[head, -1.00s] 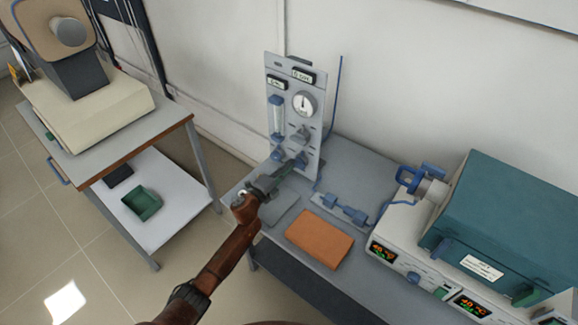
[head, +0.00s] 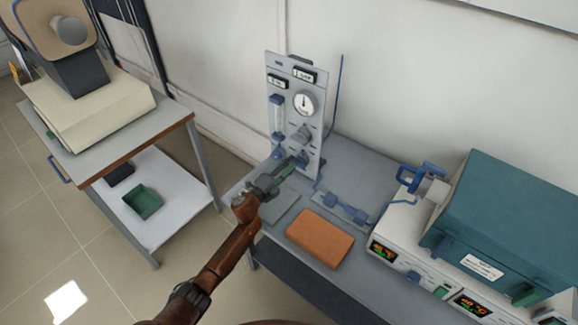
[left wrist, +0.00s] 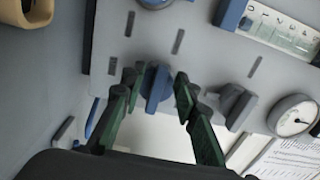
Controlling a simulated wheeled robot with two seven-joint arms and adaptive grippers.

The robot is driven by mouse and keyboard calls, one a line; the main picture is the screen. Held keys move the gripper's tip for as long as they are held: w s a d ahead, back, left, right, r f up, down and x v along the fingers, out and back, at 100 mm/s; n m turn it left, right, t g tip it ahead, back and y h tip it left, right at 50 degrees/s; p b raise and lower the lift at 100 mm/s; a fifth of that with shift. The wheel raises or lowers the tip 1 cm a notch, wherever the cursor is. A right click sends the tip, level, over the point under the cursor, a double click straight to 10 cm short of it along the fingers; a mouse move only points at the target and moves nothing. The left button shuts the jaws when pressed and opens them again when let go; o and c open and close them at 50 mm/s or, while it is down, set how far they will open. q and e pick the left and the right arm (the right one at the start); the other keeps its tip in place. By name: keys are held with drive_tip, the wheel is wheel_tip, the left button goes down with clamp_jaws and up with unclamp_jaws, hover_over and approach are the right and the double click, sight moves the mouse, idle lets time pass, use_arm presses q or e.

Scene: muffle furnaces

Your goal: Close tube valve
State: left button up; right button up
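The grey gas panel (head: 312,148) stands upright against the wall, with a gauge (head: 304,103) near its top. A blue valve knob (left wrist: 157,86) is low on the panel; its lower right position shows in the head view (head: 302,159). My left gripper (left wrist: 157,82) is open, with its green fingers on either side of this blue knob. I cannot tell whether they touch it. In the head view the gripper (head: 290,166) reaches to the lower panel and partly hides it. My right gripper is not in view.
A grey knob (left wrist: 238,106) sits beside the blue one, towards the gauge. Another blue knob (head: 277,153) is at the left under the flow tube (head: 277,117). An orange block (head: 320,238) lies on the bench. A teal furnace (head: 510,215) stands at right.

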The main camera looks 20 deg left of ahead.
use_arm(q)
drive_tip(key=v, duration=1.2)
idle(0.5)
